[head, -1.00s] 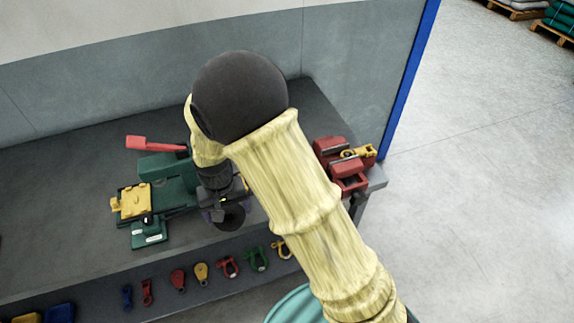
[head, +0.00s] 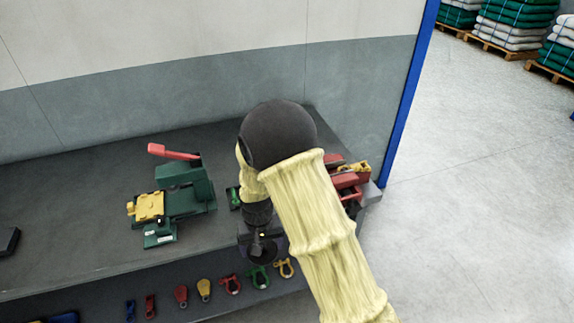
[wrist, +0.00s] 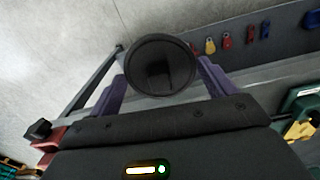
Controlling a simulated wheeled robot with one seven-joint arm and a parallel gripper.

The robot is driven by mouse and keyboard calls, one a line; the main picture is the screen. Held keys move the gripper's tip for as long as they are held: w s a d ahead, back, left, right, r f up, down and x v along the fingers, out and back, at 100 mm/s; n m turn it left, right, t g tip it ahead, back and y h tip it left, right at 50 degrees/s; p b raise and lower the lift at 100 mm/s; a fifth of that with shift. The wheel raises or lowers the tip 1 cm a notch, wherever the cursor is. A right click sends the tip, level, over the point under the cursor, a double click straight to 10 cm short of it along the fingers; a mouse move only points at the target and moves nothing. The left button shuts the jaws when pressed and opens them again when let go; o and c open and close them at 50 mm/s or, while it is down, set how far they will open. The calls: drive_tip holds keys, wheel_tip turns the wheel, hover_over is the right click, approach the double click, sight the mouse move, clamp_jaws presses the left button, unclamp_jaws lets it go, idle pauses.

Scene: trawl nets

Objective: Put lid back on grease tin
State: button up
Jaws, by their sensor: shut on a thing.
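A round, black, rimmed disc, which looks like the lid (wrist: 162,65), is held between the two purple fingers of my gripper (wrist: 163,84) in the wrist view. In the head view, my gripper (head: 261,238) hangs near the front edge of the bench, with the dark lid (head: 263,252) under it. The lid is clear of the bench top. I cannot make out the grease tin in either view; my arm hides part of the bench.
The grey bench (head: 90,235) carries a green machine (head: 187,195) with a red handle and a yellow plate. A red vise (head: 347,181) stands at the right end. Several coloured shackles and tags hang along the front.

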drive_tip(key=w+d+f+m, duration=0.1)
drive_tip(key=d+f, duration=0.4)
drive_tip(key=d, duration=0.4)
drive_tip(key=d+f, duration=0.4)
drive_tip(key=d, duration=0.4)
drive_tip(key=shift+w+d+f+m, duration=0.35)
drive_tip(key=shift+w+m, duration=0.05)
